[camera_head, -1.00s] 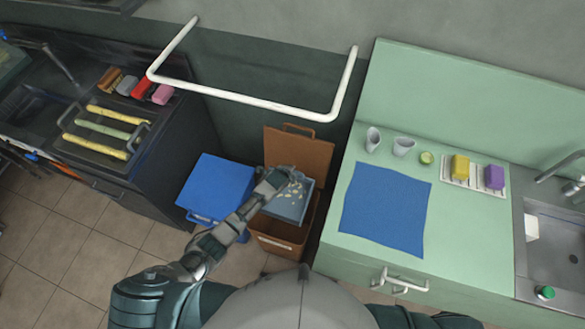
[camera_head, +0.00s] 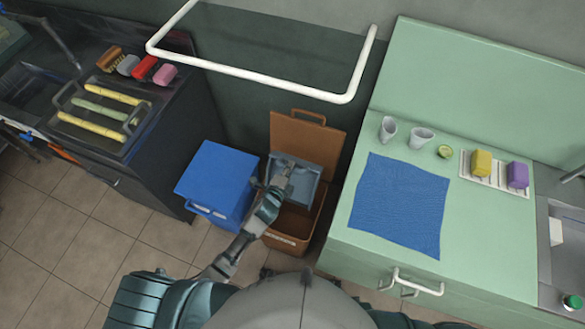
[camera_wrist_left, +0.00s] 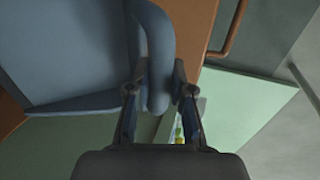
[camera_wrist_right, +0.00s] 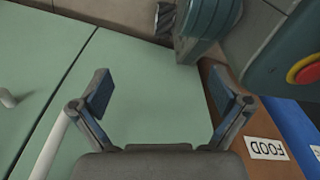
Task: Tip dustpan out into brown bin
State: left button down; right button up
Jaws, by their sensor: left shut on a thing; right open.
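The brown bin (camera_head: 282,243) stands on the floor with its lid (camera_head: 309,135) raised at the back. My left gripper (camera_head: 281,181) is shut on the handle of the blue-grey dustpan (camera_head: 306,187) and holds it tilted over the bin's opening. No pale scraps show on the visible part of the pan. In the left wrist view my fingers (camera_wrist_left: 158,95) close on the rounded handle (camera_wrist_left: 157,60), with the pan (camera_wrist_left: 65,50) at left. My right gripper (camera_wrist_right: 162,92) is open and empty in the right wrist view, near the bin's FOOD label (camera_wrist_right: 267,149).
A blue bin (camera_head: 215,178) with its lid shut stands left of the brown bin. A green counter (camera_head: 345,240) with a blue cloth (camera_head: 400,205) is close on the right. A white rail (camera_head: 250,78) crosses above at the back.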

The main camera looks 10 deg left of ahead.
pick_arm(q)
jog(key=s+t+b, duration=0.1)
jog(key=b, duration=0.1)
jog(key=s+t+b, duration=0.1)
jog(key=b, duration=0.2)
jog(key=shift+a+r+h, duration=0.1)
jog(key=shift+a+h, duration=0.2)
pick_arm(e)
jog(key=w+a+r, duration=0.1)
jog(key=w+r, duration=0.7)
jog(key=r, duration=0.3)
jog(key=shift+a+t, duration=0.15)
jog(key=shift+t, duration=0.15)
pick_arm(q)
jog(key=shift+d, duration=0.2)
jog(key=shift+a, duration=0.15)
pick_arm(e)
jog(key=shift+r, duration=0.1)
